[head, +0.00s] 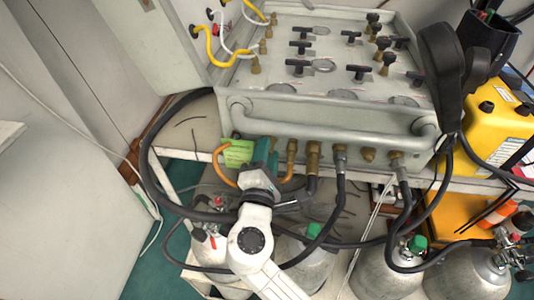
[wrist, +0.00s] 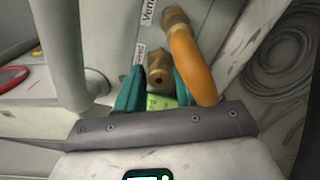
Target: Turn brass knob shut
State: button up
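My gripper (head: 263,157) is at the left end of the row of fittings along the panel's lower front edge. In the wrist view its two teal fingers (wrist: 159,80) stand apart, with a round brass fitting (wrist: 160,72) with a dark centre showing between and beyond the tips. I cannot tell whether the fingers touch it. I cannot tell for sure that this is the brass knob; in the head view my gripper hides that spot. A brass elbow (wrist: 176,18) with an orange hose (wrist: 192,65) is close by on the right finger's side.
The grey air panel (head: 330,110) has a front rail (head: 330,120) and several black-handled valves on top. More brass fittings (head: 368,154) and black hoses (head: 343,200) lie to the right. A green tag (head: 238,153) hangs left of my gripper. Gas cylinders (head: 385,275) stand below.

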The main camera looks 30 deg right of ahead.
jog(key=v, duration=1.1)
jog(key=shift+b, duration=0.35)
